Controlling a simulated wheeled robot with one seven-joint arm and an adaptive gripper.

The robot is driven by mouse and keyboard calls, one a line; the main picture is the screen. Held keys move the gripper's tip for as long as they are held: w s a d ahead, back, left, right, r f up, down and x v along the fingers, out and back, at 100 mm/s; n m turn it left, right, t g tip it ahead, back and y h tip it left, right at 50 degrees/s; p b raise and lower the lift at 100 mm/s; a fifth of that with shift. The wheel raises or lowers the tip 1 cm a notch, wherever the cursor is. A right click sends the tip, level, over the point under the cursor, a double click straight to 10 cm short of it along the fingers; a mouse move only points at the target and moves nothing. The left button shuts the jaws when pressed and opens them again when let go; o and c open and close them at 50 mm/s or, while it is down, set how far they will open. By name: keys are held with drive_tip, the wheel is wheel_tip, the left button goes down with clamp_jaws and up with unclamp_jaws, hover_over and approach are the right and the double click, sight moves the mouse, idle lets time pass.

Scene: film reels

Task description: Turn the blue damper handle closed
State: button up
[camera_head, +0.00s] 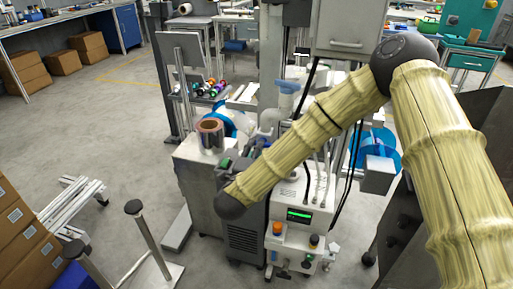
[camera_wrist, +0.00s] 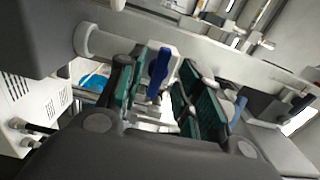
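A blue handle (camera_wrist: 158,70) on a white fitting shows in the wrist view, in the gap between the fingers of my gripper (camera_wrist: 161,78). The fingers have green inner pads and stand apart, with visible space on both sides of the handle. I cannot tell how far beyond the fingertips the handle lies. In the head view a blue handle (camera_head: 289,87) sits on top of a pale pipe behind the machine. My gripper (camera_head: 238,160) is below and left of it there, dark and partly hidden by my own forearm.
A grey cabinet (camera_head: 190,180) carries a brown film reel (camera_head: 210,132) at the left. A white control box (camera_head: 297,216) with a green display stands below my forearm. A blue reel (camera_head: 379,150) is at the right.

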drive_tip(key=v, duration=0.9)
drive_tip(key=shift+f, duration=0.1)
wheel_tip(320, 180, down, 12)
drive_tip(key=s+d+n+g+y, duration=0.2)
drive_tip(key=s+d+n+y, duration=0.15)
drive_tip(key=n, duration=0.25)
drive_tip(key=s+d+f+n+g+y, duration=0.1)
drive_tip(key=s+d+f+n+g, duration=0.35)
drive_tip(key=s+f, duration=0.45)
drive_tip(key=s+d+f+n+g+y, duration=0.1)
drive_tip(key=s+d+f+n+g, duration=0.4)
drive_tip(key=f, duration=0.6)
drive_tip(key=s+d+f+n+g, duration=0.2)
drive_tip(key=s+d+g, duration=0.1)
drive_tip(key=s+d, duration=0.55)
drive_tip(key=s+d+f+n+g, duration=0.3)
drive_tip(key=s+d, duration=0.2)
drive_tip(key=s, duration=0.7)
wheel_tip(320, 180, up, 16)
drive_tip(key=p, duration=1.5)
drive_tip(key=shift+w+h+p, duration=0.25)
drive_tip(key=shift+h+p, duration=0.1)
drive_tip(key=shift+h, duration=0.1)
